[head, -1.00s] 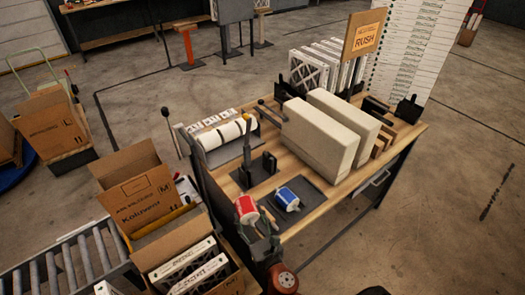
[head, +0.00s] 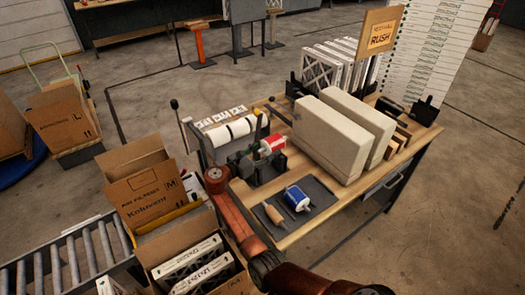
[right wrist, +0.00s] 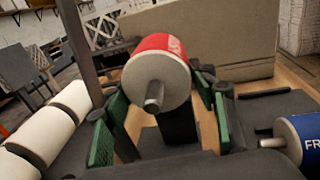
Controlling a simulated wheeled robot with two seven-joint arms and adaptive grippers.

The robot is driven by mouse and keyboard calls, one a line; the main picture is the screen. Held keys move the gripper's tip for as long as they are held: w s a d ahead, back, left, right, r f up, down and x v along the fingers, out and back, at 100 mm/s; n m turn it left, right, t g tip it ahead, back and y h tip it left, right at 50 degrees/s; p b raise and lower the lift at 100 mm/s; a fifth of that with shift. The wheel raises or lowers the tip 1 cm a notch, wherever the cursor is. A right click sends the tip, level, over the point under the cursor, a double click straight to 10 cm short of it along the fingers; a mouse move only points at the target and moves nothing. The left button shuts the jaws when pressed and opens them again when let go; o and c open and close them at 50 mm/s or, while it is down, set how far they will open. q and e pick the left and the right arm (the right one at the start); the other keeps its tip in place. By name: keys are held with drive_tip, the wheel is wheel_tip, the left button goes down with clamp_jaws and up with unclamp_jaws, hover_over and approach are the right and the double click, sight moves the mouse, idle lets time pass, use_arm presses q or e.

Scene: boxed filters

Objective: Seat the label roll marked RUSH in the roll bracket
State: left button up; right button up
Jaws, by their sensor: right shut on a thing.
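The red label roll (head: 271,145) with white ends shows in the head view above the dark roll bracket (head: 266,170). My right gripper (head: 250,155) is shut on it. In the right wrist view the red roll (right wrist: 160,70) sits between the green-padded fingers (right wrist: 165,110), its grey core end facing the camera; its lettering is only partly visible. A dark upright of the bracket (right wrist: 178,125) stands under the roll; I cannot tell whether they touch. A blue roll (head: 296,198) lies on the dark mat (head: 318,190). My left gripper is not in view.
White rolls (head: 230,131) lie left of the bracket. Large beige blocks (head: 330,140) stand to its right. A RUSH sign (head: 380,38) rises behind. Open cartons (head: 145,190) stand left of the table.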

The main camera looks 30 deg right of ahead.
drive_tip(key=shift+w+a+r+g, duration=0.1)
drive_tip(key=shift+w+a+g, duration=0.1)
drive_tip(key=shift+a, duration=0.25)
drive_tip(key=shift+w+a+r+g, duration=0.1)
drive_tip(key=shift+w+a, duration=0.05)
drive_tip(key=shift+a, duration=0.25)
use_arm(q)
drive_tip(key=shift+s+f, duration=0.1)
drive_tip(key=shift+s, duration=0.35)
use_arm(e)
drive_tip(key=shift+m, duration=0.3)
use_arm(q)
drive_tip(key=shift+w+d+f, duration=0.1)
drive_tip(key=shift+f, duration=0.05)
use_arm(e)
drive_tip(key=shift+a, duration=0.15)
drive_tip(key=shift+f+g+b, duration=0.3)
drive_tip(key=shift+f+b, duration=0.2)
drive_tip(key=shift+f, duration=0.15)
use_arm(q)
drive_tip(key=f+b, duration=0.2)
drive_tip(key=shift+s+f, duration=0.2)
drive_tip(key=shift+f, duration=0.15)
use_arm(e)
wheel_tip(320, 180, down, 4)
drive_tip(key=shift+f, duration=0.25)
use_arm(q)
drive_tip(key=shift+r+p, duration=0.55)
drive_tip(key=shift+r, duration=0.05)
